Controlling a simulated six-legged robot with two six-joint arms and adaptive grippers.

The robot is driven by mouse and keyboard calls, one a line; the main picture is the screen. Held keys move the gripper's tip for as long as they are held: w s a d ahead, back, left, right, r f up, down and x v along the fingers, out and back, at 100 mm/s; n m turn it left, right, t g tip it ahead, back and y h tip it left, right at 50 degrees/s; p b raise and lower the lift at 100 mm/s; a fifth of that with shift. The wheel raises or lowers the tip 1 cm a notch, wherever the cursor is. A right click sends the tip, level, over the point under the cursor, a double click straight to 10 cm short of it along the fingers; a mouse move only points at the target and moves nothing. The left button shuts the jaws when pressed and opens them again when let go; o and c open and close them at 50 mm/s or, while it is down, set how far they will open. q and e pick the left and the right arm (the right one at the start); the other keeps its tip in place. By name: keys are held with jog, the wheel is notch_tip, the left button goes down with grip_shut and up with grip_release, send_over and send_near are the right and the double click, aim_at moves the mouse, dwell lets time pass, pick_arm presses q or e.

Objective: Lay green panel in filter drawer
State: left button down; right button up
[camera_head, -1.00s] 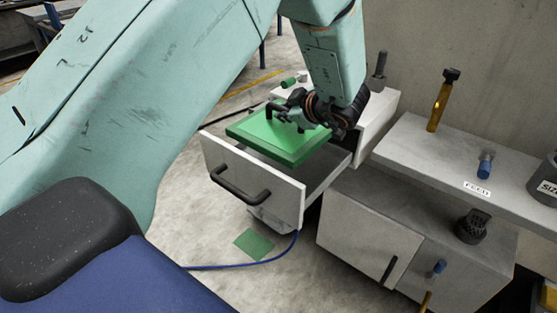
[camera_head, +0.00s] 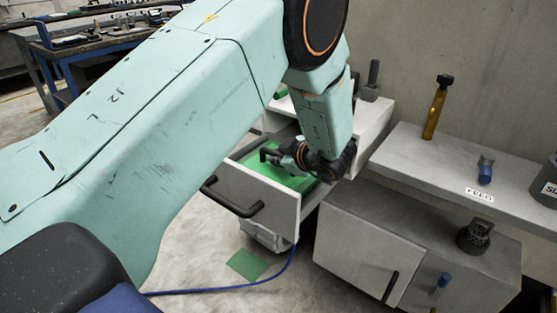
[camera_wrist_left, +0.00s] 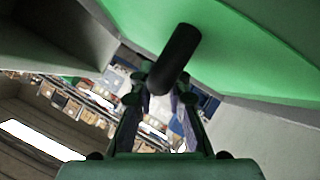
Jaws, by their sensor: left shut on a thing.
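The green panel (camera_head: 262,166) is a flat slab with a black handle on top, and it sits low inside the open filter drawer (camera_head: 275,205), within its walls. Whether it rests on the drawer floor cannot be told. My left gripper (camera_head: 286,153) is over the panel, shut on its black handle. In the left wrist view the green panel (camera_wrist_left: 255,45) fills the top, with the handle (camera_wrist_left: 177,55) running between the fingers of my left gripper (camera_wrist_left: 160,103). The gripper and forearm hide the panel's right part. My right gripper is out of view.
The drawer has a black front handle (camera_head: 230,200). At the right stand a grey cabinet (camera_head: 350,240) and a shelf (camera_head: 410,150) with a yellow-handled tool (camera_head: 435,108) and a blue knob (camera_head: 485,172). A green floor patch (camera_head: 247,264) and blue cable lie below.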

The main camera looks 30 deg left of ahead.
pick_arm(q)
jog(key=shift+s, duration=0.1)
jog(key=c, duration=1.3)
grip_release()
jog(key=shift+f, duration=0.1)
